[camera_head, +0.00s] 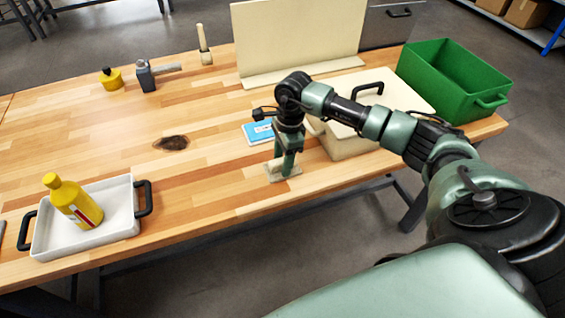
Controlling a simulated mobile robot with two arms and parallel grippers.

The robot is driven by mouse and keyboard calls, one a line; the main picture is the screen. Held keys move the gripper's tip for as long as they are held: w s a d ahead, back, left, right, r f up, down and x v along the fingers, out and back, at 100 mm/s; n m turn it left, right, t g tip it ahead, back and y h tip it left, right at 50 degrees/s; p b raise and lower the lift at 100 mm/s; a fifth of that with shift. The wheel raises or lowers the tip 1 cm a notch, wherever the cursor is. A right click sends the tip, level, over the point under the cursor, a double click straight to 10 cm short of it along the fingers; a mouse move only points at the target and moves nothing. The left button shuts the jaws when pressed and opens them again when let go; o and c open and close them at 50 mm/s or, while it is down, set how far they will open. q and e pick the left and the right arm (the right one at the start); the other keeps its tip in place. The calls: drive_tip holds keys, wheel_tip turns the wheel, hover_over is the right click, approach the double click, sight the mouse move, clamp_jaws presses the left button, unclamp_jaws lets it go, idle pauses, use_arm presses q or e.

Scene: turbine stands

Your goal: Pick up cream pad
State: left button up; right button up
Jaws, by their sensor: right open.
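The cream pad (271,179) is a small, flat, pale piece lying on the wooden table near its front edge, in the middle of the head view. My right gripper (286,171) points straight down over it, fingers apart, with the fingertips at the pad. The fingers hide part of the pad, and I cannot tell whether they touch it. My left gripper is not in view.
A blue card-like item (258,132) lies just behind my right gripper. A cream case (345,147) with a black handle stands close to its right. A green crate (459,92) is farther right. A white tray (104,231) holding a yellow bottle (72,203) is at left.

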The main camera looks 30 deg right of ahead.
sight(282, 159)
clamp_jaws()
idle(0.3)
drive_tip(key=shift+w+r+b, duration=0.1)
drive_tip(key=shift+r+b, duration=0.25)
drive_tip(key=shift+r, duration=0.25)
wheel_tip(282, 159, up, 19)
drive_tip(key=b, duration=0.4)
drive_tip(key=shift+f, duration=0.15)
